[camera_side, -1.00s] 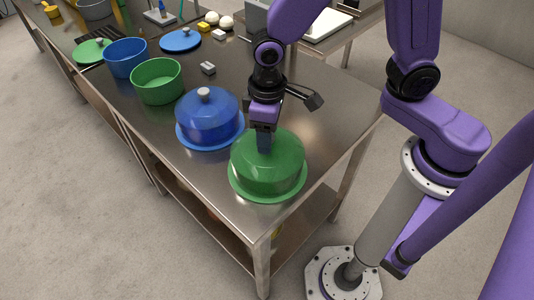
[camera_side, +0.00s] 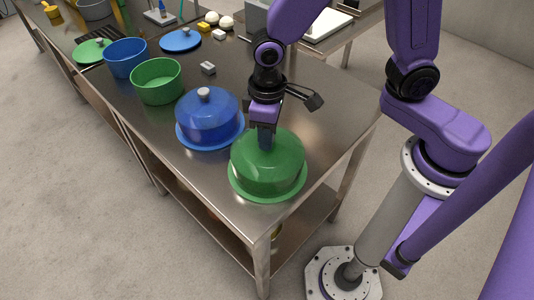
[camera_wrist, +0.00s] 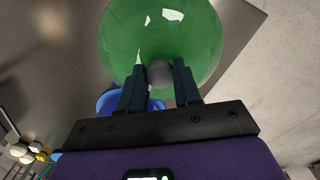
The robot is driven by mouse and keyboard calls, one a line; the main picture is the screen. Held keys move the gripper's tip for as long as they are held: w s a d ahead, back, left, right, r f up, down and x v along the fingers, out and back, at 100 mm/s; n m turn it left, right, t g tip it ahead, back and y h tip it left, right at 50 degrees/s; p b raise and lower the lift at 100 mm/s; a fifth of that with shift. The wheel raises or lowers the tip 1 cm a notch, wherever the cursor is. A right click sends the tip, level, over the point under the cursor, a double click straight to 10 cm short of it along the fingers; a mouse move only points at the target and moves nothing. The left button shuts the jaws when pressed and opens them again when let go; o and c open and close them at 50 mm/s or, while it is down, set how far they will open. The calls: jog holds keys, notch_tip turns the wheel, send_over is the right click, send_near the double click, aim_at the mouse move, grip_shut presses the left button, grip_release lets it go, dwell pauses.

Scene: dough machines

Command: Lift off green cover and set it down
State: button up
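The green cover (camera_side: 270,175) is a translucent dome resting on a green round base (camera_side: 240,189) at the near corner of the steel table. My gripper (camera_side: 265,148) is right above it, pointing down at its top. In the wrist view, the green cover (camera_wrist: 120,45) fills the upper middle. In the side view the fingers hide the knob.
A blue cover on its base (camera_side: 208,118) stands close to the left. Beyond it are an open green bowl (camera_side: 157,82), a blue bowl (camera_side: 126,58), a small grey block (camera_side: 208,68) and a blue lid (camera_side: 180,40).

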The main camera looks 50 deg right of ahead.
jog(key=shift+r, duration=3.5)
jog(key=w+d, duration=0.2)
jog(key=d, duration=2.4)
notch_tip(320, 180, down, 8)
jog(key=shift+s+r, duration=0.25)
jog(key=shift+f, duration=0.1)
jog(key=o, duration=1)
